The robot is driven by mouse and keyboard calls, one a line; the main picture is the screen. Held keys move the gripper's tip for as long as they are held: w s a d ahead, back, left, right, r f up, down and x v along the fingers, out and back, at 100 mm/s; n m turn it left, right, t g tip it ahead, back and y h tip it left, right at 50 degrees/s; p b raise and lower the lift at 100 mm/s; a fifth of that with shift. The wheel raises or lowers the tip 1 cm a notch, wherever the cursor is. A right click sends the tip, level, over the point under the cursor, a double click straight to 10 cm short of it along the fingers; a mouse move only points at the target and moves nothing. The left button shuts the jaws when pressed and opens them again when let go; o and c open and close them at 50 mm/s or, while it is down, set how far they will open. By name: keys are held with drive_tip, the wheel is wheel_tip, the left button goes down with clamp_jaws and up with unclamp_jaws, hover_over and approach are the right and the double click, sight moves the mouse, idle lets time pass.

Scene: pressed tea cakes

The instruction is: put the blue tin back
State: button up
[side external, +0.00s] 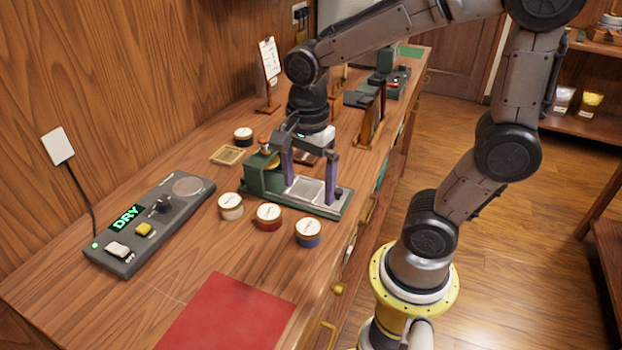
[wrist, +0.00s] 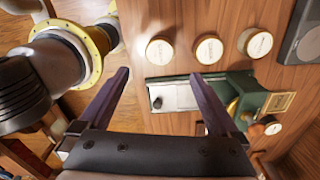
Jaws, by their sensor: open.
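The blue tin (side external: 308,233) stands upright on the wooden counter, its pale lid on, at the right end of a row of three tins. A red tin (side external: 268,216) and a cream tin (side external: 231,206) stand left of it. In the wrist view the tins show from above; the one at the left end (wrist: 160,51) appears to be the blue one, its side colour hardly visible. My gripper (side external: 309,189) is open and empty, fingers down over the green press (side external: 264,180) and its metal plate, behind the tins. The wrist view shows its spread fingers (wrist: 160,76) pointing toward the tins.
A grey control box (side external: 150,222) reading DRY lies at the left. A red mat (side external: 230,316) lies at the front. Counter between the mat and the tins is clear.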

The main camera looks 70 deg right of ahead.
drive_tip(key=s+r+n+t, duration=0.2)
drive_tip(key=s+n, duration=0.1)
drive_tip(key=n, duration=0.7)
drive_tip(key=s+r+n+t, duration=0.3)
drive_tip(key=n, duration=0.7)
drive_tip(key=shift+r+t, duration=0.3)
drive_tip(key=shift+r, duration=0.05)
